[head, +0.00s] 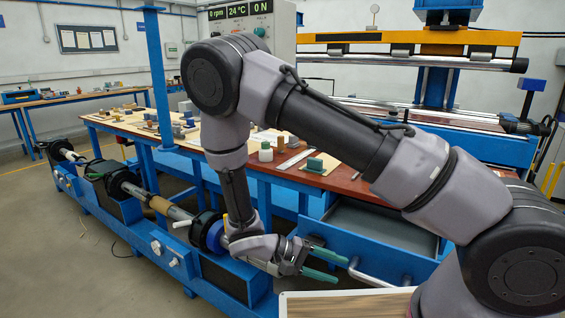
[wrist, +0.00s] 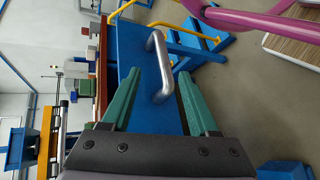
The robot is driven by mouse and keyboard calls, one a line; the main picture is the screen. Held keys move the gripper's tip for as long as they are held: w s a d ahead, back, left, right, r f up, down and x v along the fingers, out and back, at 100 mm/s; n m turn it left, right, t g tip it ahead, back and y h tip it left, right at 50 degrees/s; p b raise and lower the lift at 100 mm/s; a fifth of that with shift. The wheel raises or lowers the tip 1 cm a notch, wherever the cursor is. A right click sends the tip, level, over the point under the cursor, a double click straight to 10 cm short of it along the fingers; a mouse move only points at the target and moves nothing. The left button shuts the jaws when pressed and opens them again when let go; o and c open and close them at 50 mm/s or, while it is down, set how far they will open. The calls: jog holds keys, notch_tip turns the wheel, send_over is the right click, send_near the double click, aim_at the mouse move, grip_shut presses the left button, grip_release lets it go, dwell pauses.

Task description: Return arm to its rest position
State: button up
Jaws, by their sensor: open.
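My arm is bent over the front of the workbench, and my gripper (head: 334,266) hangs low beside the blue drawer (head: 330,236). Its two green fingers are spread apart, with nothing visible held between them. The drawer stands pulled out, and its grey inside shows. The metal drawer handle (head: 372,278) lies just beyond the fingertips in the head view. In the wrist view my gripper (wrist: 158,76) is open, and the handle (wrist: 155,50) appears between the fingers; I cannot tell whether they touch it.
A blue winding machine (head: 150,230) with a long shaft runs along the left. The workbench top (head: 340,180) carries several small parts. A wood-topped surface (head: 345,304) is low in front. A pink bar (wrist: 250,18) crosses the wrist view's upper right. Grey floor lies right of the drawer there.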

jog(key=w+d+r+m+g+y, duration=0.15)
jog(key=r+y, duration=0.35)
jog(key=r, duration=0.6)
jog(key=w+d+r+m+y, duration=0.1)
jog(key=w+r+m+y, duration=0.15)
jog(key=r+y, duration=0.6)
jog(key=s+d+r+t, duration=0.1)
jog(key=d+r+t, duration=0.2)
jog(key=r, duration=0.4)
jog(key=s+d+r+m+t+y, duration=0.1)
jog(key=s+d+r+t, duration=0.1)
jog(key=r, duration=0.6)
jog(key=s+d+r+m+t+y, duration=0.1)
jog(key=s+d+r+t, duration=0.1)
jog(key=d+r+t, duration=0.2)
notch_tip(320, 180, up, 4)
jog(key=shift+f, duration=0.15)
